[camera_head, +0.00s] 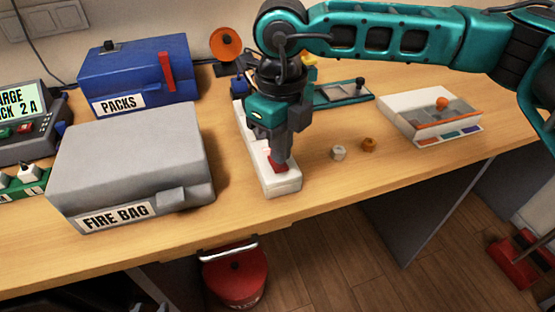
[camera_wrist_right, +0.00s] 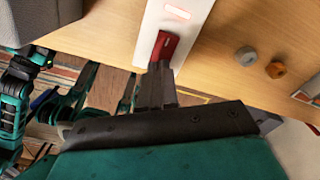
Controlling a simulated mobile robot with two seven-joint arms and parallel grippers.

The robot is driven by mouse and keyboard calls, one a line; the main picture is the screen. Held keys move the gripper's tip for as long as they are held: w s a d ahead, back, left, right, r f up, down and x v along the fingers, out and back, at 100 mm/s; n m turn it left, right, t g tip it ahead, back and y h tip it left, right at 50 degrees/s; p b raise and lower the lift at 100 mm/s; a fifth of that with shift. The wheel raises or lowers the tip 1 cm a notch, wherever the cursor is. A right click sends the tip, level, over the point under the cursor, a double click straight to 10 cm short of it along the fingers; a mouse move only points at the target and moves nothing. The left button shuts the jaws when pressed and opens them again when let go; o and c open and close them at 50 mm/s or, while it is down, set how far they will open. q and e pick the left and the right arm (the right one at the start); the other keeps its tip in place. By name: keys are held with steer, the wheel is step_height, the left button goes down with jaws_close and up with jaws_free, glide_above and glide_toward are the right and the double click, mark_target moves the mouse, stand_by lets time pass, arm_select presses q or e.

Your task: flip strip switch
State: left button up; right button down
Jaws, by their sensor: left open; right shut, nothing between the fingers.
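The white power strip (camera_head: 284,186) lies on the wooden table, running away from the front edge. Its red rocker switch (camera_head: 272,166) is near the strip's front end, and the switch also shows in the right wrist view (camera_wrist_right: 166,45). My right gripper (camera_head: 283,160) points down over the strip, shut and empty. Its fingertips are at the red switch and partly hide it; in the right wrist view they meet the switch's lower edge, and I cannot tell whether they press it. A pinkish light patch (camera_wrist_right: 177,12) shows on the strip beyond the switch. My left gripper is not in view.
The grey fire bag box (camera_head: 130,160) stands left of the strip, with the blue packs box (camera_head: 135,75) behind it. Two small nuts (camera_head: 338,153) (camera_head: 369,145) lie to the right. A white tray (camera_head: 425,112) stands further right. Clear tabletop lies between.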

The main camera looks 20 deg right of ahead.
steer(key=shift+f+b, duration=0.95)
steer(key=shift+f, duration=0.05)
stand_by(0.3)
steer(key=shift+r+p, duration=1.9)
steer(key=shift+r, duration=1.65)
